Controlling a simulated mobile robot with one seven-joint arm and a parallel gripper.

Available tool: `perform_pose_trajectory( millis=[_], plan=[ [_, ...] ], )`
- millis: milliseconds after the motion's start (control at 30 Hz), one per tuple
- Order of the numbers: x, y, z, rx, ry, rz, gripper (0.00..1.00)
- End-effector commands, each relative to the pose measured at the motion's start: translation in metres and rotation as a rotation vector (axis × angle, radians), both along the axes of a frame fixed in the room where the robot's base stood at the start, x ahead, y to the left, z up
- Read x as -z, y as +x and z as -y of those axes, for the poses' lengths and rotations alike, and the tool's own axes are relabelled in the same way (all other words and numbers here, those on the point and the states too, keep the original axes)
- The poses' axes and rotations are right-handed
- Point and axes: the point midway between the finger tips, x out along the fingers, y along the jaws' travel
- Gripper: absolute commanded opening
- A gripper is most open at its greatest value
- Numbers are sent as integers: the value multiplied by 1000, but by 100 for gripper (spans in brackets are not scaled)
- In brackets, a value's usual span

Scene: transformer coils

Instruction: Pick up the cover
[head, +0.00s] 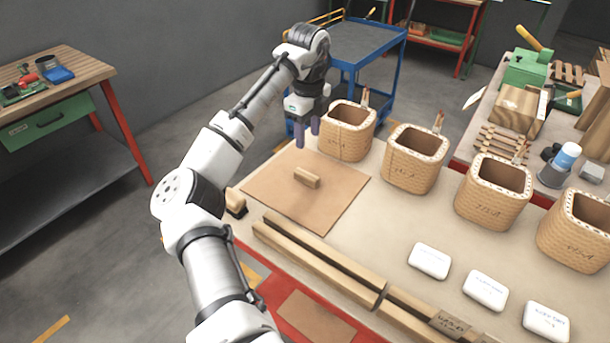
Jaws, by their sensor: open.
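The cover (280,207) appears to be the flat brown square sheet lying on the near left part of the table. A small wooden block (306,178) like a handle sits near its middle. My gripper (308,133) points down, open and empty. In the picture it shows above the cover's far edge and the wooden block, left of the nearest coil. It looks raised clear of the sheet; the exact height is hard to tell.
A row of several woven coils (415,160) stands along the table's far side. Long wooden bars (318,262) lie in front of the cover. White labelled boxes (429,261) lie at the right front. A blue cart (365,42) stands behind.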

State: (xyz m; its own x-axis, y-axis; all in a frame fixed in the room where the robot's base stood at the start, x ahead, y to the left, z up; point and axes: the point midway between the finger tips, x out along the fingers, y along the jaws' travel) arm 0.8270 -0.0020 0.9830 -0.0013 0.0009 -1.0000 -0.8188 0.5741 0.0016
Motion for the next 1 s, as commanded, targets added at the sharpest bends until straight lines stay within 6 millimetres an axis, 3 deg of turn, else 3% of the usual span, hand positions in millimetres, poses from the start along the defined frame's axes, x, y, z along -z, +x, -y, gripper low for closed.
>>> perform_pose_trajectory(
  millis=[300,667,1000],
  plan=[
    [57,-1,1,2,-3,-6,45],
    [90,3,-1,-1,0,-3,45],
    [133,9,-4,-1,-1,-1,45]
  ],
)
